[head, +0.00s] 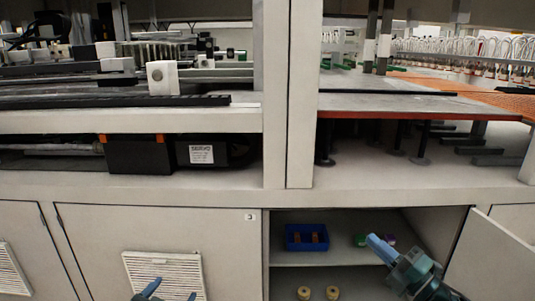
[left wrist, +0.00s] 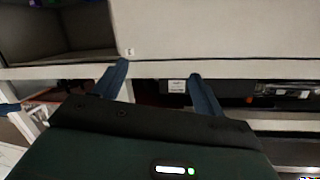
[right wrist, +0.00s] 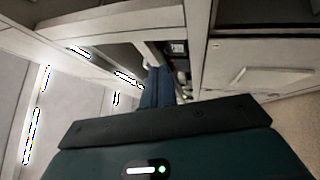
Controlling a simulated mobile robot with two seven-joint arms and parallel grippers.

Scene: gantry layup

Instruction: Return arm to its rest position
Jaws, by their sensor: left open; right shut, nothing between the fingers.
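My left gripper (head: 170,293) shows only its fingertips at the bottom edge of the head view, in front of a vented cabinet panel. In the left wrist view its two blue fingers (left wrist: 158,84) are spread apart with nothing between them. My right gripper (head: 378,246) is in front of the open cabinet in the head view, its fingers together and pointing up and left. In the right wrist view the blue fingers (right wrist: 156,88) are closed together and hold nothing. The right arm comes in from the lower right, close to the open door.
The open cabinet door (head: 497,256) stands right of my right gripper. Inside, a blue bin (head: 306,246) and small green (head: 360,240) and purple (head: 389,240) items sit on the shelf; two tan rolls (head: 304,293) (head: 332,292) are below. A red-edged worktop (head: 420,114) runs above.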

